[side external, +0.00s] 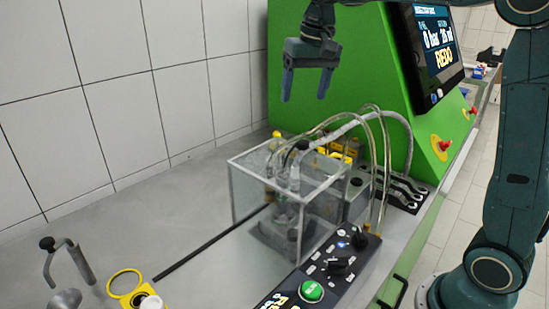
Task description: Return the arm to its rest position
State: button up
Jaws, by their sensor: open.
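My gripper (307,84) hangs in the air at the top middle of the side external view, in front of the green machine housing. Its two blue fingers point down and are spread apart with nothing between them. It is above the clear box and touches nothing that I can see. My arm shows at the right edge, and its upper part is cut off by the frame.
A clear box (250,195) with hoses (384,150) stands below the gripper. A control panel (335,265) with a green button lies in front. A screen (437,45) reads "REDO". A yellow ring (124,283) and a dark stand (72,255) are at lower left.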

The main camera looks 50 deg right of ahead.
jog(key=s+a+f+n+t, duration=0.1)
jog(key=s+a+f, duration=0.1)
jog(key=s, duration=0.6)
jog(key=s+a+f+n+t, duration=0.1)
jog(key=s+f+n, duration=0.1)
jog(key=s, duration=0.7)
jog(key=s+a+f+n+t, duration=0.1)
jog(key=s+a+f+n, duration=0.1)
jog(key=s, duration=0.6)
jog(key=shift+s+a+f, duration=0.15)
jog(key=shift+a+f, duration=0.15)
jog(key=shift+f, duration=0.6)
jog(key=shift+o, duration=0.9)
jog(key=o, duration=0.3)
jog(key=shift+o, duration=0.8)
jog(key=shift+r, duration=0.2)
jog(key=w+d+r, duration=0.3)
jog(key=w+r, duration=0.6)
jog(key=w, duration=0.6)
jog(key=w+d+r, duration=0.2)
jog(key=w+d, duration=0.7)
jog(key=w, duration=0.3)
jog(key=shift+g, duration=0.4)
